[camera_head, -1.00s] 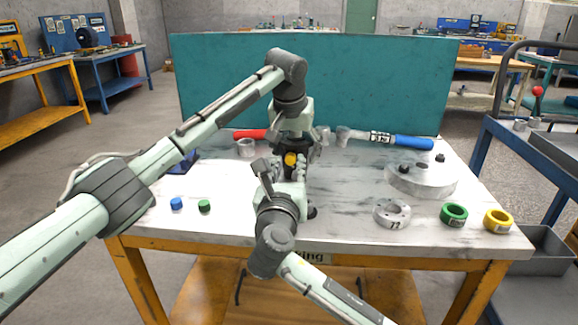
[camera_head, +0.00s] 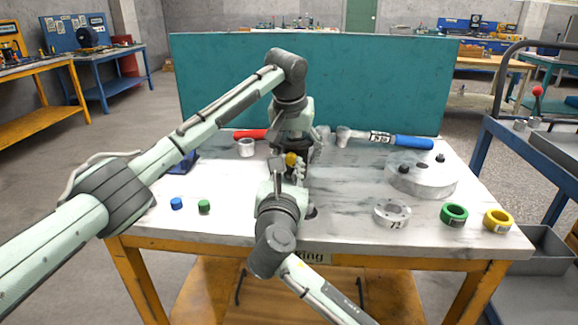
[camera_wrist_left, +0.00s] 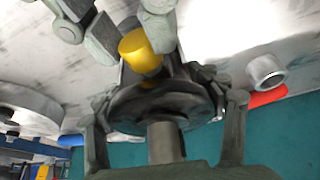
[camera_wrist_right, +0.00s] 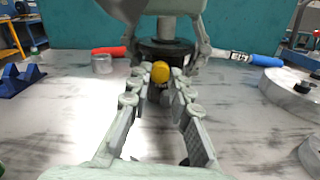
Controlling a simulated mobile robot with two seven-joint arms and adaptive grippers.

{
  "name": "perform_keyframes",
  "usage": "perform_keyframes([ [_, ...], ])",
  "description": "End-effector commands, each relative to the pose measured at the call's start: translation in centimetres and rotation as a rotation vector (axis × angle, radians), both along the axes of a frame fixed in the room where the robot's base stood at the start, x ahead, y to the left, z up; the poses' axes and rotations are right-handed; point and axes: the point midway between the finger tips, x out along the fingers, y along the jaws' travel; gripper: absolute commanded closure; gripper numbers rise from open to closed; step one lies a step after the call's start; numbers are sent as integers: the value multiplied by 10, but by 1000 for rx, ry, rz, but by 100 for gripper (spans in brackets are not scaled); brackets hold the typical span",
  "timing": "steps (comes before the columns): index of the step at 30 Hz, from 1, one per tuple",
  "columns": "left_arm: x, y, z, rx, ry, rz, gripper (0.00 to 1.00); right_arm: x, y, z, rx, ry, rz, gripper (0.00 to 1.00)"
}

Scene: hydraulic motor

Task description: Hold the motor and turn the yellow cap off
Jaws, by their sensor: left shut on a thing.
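The dark motor (camera_head: 298,155) is upright near the middle of the table, partly hidden by my grippers. In the left wrist view its round dark body (camera_wrist_left: 160,105) sits between the fingers of my left gripper (camera_wrist_left: 165,95), which is shut on it from above. The yellow cap (camera_wrist_right: 161,73) is on the motor's near side. My right gripper (camera_wrist_right: 162,80) points at the cap from the front, with one fingertip on each side of it. Its fingers are apart, with a small gap beside the cap. The cap also shows in the left wrist view (camera_wrist_left: 140,50).
A blue cap (camera_head: 176,203) and a green cap (camera_head: 204,206) lie at the table's left. A grey ring (camera_head: 246,147) and a blue-handled tool (camera_head: 413,142) lie behind. A grey disc (camera_head: 420,178), a green ring (camera_head: 454,214) and a yellow ring (camera_head: 498,220) are at right.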

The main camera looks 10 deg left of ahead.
Motion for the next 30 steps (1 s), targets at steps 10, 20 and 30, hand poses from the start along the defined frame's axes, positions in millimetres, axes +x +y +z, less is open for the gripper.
perform_keyframes([
  [10,0,0,0,0,0,0,92,0,-1,1,-152,-3,-2,100],
  [20,0,0,0,0,0,0,92,-16,0,-1,-185,1,0,100],
  [30,0,0,0,0,0,0,92,-39,0,0,-185,0,0,100],
])
